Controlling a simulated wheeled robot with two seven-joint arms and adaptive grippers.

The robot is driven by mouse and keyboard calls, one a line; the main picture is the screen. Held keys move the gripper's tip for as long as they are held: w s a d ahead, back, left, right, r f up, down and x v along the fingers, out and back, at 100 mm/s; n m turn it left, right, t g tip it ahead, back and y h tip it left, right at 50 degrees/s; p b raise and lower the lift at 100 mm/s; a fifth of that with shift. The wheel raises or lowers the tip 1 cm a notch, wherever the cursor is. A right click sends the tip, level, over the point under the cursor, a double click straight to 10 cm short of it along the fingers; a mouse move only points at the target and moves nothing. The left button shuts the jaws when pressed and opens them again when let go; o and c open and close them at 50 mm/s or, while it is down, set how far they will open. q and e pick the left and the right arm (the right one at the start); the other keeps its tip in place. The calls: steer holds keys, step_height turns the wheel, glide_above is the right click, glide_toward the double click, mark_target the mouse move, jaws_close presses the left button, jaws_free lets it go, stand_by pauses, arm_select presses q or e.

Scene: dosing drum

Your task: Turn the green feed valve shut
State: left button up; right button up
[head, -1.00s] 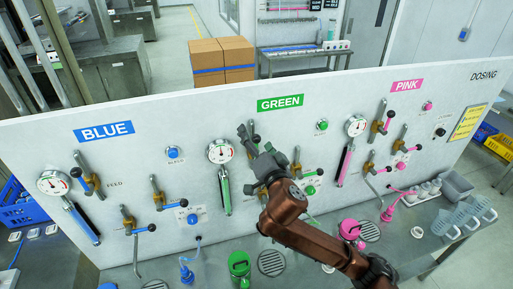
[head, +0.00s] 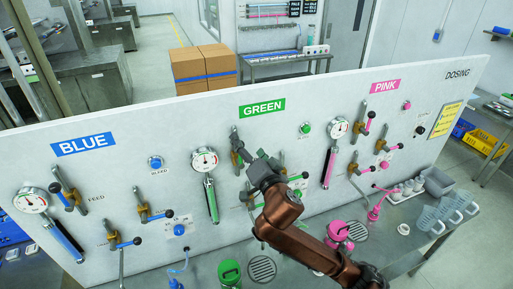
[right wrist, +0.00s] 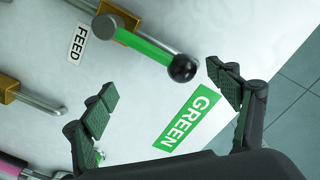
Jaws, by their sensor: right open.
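The green feed valve is on the upright panel below the GREEN sign, and its brass body (head: 237,156) shows in the head view just left of my right gripper (head: 262,168). In the right wrist view its green lever (right wrist: 146,48) runs from the brass body to a black ball knob (right wrist: 183,68), roughly along the grey pipe. My right gripper (right wrist: 165,82) is open and empty. The knob shows between its two fingers in that view, beyond the tips; I cannot tell the exact gap. In the head view my gripper hides most of the lever. My left gripper is not in view.
A gauge with a green tube (head: 205,160) is left of the valve. A green button (head: 305,129) and a pink-tube gauge (head: 338,128) are to the right. Other green valve parts are partly behind my arm. A green-lidded container (head: 229,272) stands on the bench below.

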steer(key=shift+w+d+f, duration=0.1)
steer(key=shift+d, duration=0.2)
steer(key=d+f, duration=0.1)
steer(key=d, duration=0.1)
steer(key=w+d+f+b, duration=0.1)
steer(key=f, duration=0.1)
steer(key=shift+w+d+f, duration=0.2)
steer(key=shift+d+f, duration=0.05)
steer(key=shift+d, duration=0.1)
steer(key=shift+w+d+f+b, duration=0.1)
steer(key=shift+d+f+b, duration=0.2)
steer(key=shift+f+b, duration=0.45)
steer(key=shift+w+d+f+b, duration=0.1)
steer(key=shift+d+f+b, duration=0.25)
steer(key=shift+f, duration=0.7)
steer(key=shift+d+f+b, duration=0.25)
steer(key=shift+f+b, duration=0.35)
steer(key=shift+f, duration=0.3)
steer(key=shift+f, duration=0.1)
